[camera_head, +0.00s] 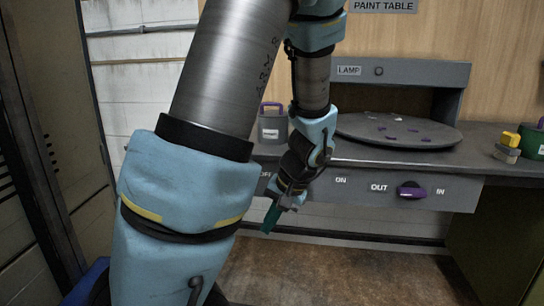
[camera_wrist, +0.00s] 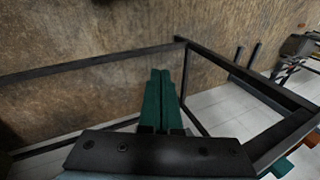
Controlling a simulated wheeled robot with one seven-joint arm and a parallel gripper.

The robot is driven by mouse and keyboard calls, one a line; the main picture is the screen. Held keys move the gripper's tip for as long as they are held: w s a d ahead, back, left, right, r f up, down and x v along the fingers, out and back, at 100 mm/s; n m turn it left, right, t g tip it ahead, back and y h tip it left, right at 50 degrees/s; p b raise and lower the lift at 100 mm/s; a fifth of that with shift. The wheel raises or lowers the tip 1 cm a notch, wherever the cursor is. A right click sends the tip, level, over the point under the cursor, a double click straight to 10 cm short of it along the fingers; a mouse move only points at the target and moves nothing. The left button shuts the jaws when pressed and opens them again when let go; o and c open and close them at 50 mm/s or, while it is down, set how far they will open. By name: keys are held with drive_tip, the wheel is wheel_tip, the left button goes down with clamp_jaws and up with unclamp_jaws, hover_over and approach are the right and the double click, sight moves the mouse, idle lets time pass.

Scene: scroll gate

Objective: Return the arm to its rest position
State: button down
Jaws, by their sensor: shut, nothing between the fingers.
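My arm crosses the head view from the top down to the lower left. My gripper (camera_head: 270,219) hangs in front of the paint table's front panel, pointing down and to the left, with green fingers. In the wrist view my gripper (camera_wrist: 160,76) shows its two green fingers side by side and shut, with nothing between them.
The paint table (camera_head: 480,135) holds a round turntable (camera_head: 396,131) under a lamp hood (camera_head: 410,72). A purple knob (camera_head: 410,190) sits between OUT and IN. A grey container (camera_head: 271,126) and a yellow-topped block (camera_head: 508,147) stand on top. Floor (camera_head: 350,275) below is clear.

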drive_tip(key=shift+s+a+r+n+h, duration=1.35)
drive_tip(key=shift+s+a+h, duration=0.8)
drive_tip(key=shift+a, duration=1)
wheel_tip(320, 180, up, 14)
drive_tip(key=p, duration=1.4)
drive_tip(key=shift+w, duration=0.2)
drive_tip(key=shift+d, duration=0.1)
